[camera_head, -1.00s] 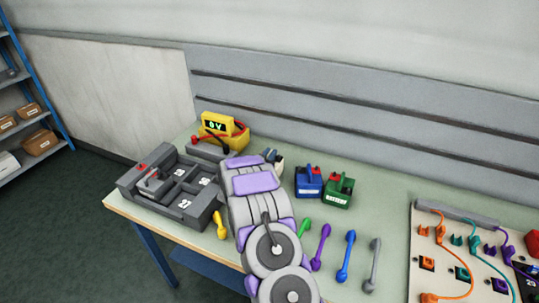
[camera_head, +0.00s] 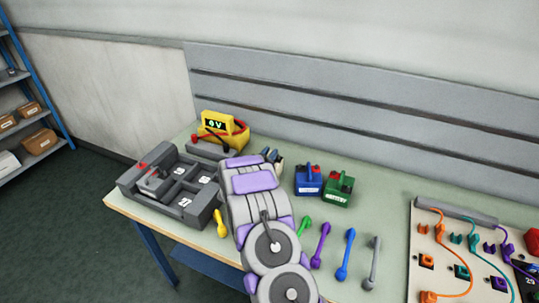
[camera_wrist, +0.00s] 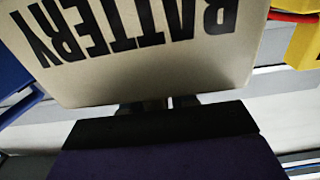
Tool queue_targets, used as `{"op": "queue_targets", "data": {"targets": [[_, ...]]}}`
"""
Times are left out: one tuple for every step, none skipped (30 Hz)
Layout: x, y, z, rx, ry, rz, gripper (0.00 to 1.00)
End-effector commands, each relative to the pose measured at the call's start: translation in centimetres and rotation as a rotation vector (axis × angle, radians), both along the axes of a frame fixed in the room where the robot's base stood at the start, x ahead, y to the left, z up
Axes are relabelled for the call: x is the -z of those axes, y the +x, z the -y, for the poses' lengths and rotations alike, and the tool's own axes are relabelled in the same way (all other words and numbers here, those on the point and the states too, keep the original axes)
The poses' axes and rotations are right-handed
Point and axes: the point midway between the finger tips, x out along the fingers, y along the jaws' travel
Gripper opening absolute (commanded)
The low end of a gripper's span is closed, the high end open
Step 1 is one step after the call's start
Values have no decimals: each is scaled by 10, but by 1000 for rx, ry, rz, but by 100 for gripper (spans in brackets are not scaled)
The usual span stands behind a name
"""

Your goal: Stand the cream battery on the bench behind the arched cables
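The cream battery (camera_wrist: 165,45) fills the upper part of the wrist view, its BATTERY lettering upside down there. In the head view only a small pale part of it (camera_head: 277,168) shows beside my arm. My gripper (camera_wrist: 160,104) has its dark fingers at the battery's handle side and appears closed on it; the grip itself is mostly hidden. Whether the battery touches the bench is unclear. Coloured arched cables with knobbed ends, including a purple one (camera_head: 320,245) and a blue one (camera_head: 346,256), stand along the front of the bench (camera_head: 385,215).
A blue battery (camera_head: 308,181) and a green battery (camera_head: 338,189) stand behind the cables, right of my gripper. A yellow meter (camera_head: 222,130) and a grey tray (camera_head: 170,190) are left. A cable board (camera_head: 440,240) is right. Bench between green battery and board is clear.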

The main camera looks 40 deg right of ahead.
Motion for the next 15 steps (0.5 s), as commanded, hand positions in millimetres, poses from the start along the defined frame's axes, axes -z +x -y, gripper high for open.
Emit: {"op": "queue_targets", "data": {"targets": [[1,0,0,0,0,-1,33],[1,0,0,0,1,-2,36],[2,0,0,0,2,-2,39],[2,0,0,0,2,-3,42],[2,0,0,0,2,-4,45],[3,0,1,1,3,-4,48],[3,0,1,1,4,-5,48],[4,0,1,1,4,-6,48],[5,0,1,2,6,-7,48],[5,-1,1,2,6,-8,48],[5,-1,0,2,7,-8,48],[6,-1,-1,2,7,-8,48],[6,-2,-3,2,7,-10,48],[6,-3,-5,1,8,-10,48],[6,-5,-9,0,9,-11,48]]}}
